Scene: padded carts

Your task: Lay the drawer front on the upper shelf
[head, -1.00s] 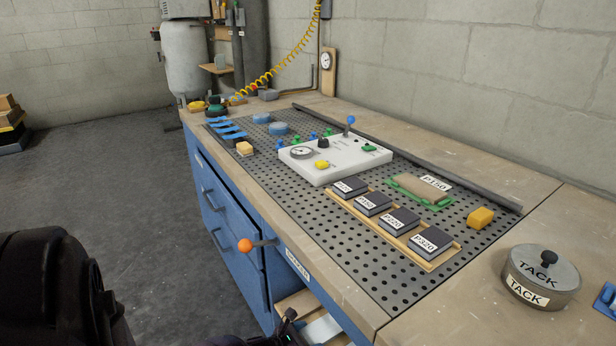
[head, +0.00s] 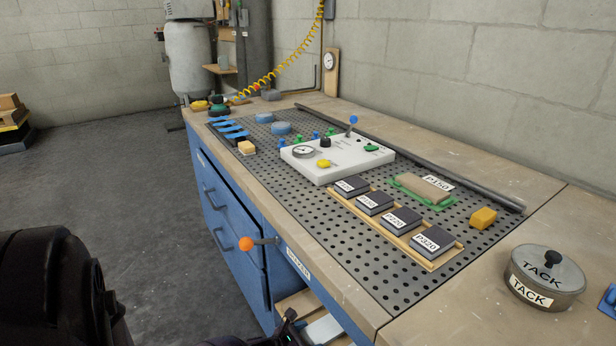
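No drawer front can be made out for certain, and no padded cart or upper shelf shows clearly. A black link of my own arm fills the lower left corner. A small dark part of my arm with a green light shows at the bottom edge, by the open bay under the bench. No fingertips of either gripper are visible. In that bay lie a pale wooden surface (head: 294,304) and a whitish flat piece (head: 324,329), both cut off by the frame.
The blue bench (head: 215,215) has drawers and an orange-knobbed lever (head: 247,244). On its perforated top are a white control panel (head: 335,162), labelled blocks (head: 401,220) and a green-edged sander pad (head: 424,189). A TACK tin (head: 544,277) stands right.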

